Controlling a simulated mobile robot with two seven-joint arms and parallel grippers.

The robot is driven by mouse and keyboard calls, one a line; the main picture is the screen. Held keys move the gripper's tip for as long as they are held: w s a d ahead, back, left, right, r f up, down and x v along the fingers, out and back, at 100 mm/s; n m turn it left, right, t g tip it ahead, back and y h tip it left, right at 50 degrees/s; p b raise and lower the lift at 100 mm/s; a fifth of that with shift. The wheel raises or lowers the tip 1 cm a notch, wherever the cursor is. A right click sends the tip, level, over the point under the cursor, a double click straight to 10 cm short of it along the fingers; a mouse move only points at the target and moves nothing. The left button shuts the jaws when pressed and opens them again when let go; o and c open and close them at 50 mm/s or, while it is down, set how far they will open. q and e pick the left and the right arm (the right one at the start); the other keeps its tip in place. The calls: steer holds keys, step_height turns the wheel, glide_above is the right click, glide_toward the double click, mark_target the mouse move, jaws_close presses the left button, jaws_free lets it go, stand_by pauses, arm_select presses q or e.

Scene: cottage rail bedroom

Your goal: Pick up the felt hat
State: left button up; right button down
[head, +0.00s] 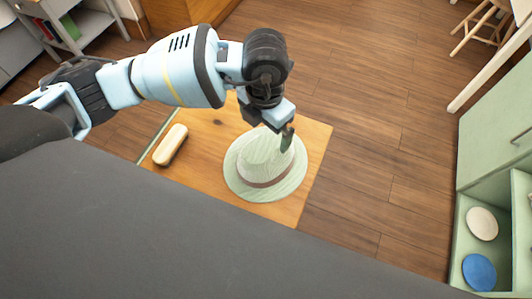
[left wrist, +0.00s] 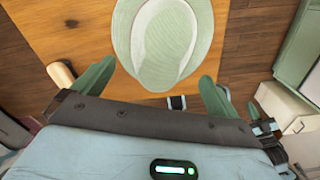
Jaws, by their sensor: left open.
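The felt hat (head: 262,158) is pale green with a brownish band and lies brim-down, crown up, on a small wooden table (head: 211,125). In the left wrist view the hat (left wrist: 166,40) fills the top middle, beyond the fingertips. My left gripper (head: 270,132) is over the far side of the hat, with one dark green finger in front of the crown in the head view. Whether a finger touches the hat is unclear.
A cream, rounded oblong object (head: 171,145) lies on the table left of the hat. A green cabinet (head: 461,235) at the right holds a cream plate (head: 482,223) and a blue plate (head: 479,272). A stool (head: 483,28) stands at the upper right. Wooden floor right of the table is clear.

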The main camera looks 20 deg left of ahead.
mark_target(266, 143)
arm_select(q)
steer(key=shift+s+d+f, duration=0.1)
steer(key=shift+f, duration=1.2)
steer(key=shift+d+f, duration=0.1)
steer(key=shift+f, duration=1.2)
steer(key=c, duration=1.4)
steer(key=shift+r, duration=0.2)
steer(key=shift+r, duration=0.55)
step_height(266, 143, up, 2)
steer(key=shift+r, duration=0.1)
steer(key=s+d, duration=0.1)
steer(key=s, duration=0.4)
steer(key=s+d+r, duration=0.1)
steer(key=s, duration=0.4)
steer(key=s+d, duration=0.1)
steer(key=s, duration=0.4)
steer(key=shift+s+d+r, duration=0.2)
steer(key=shift+s, duration=0.1)
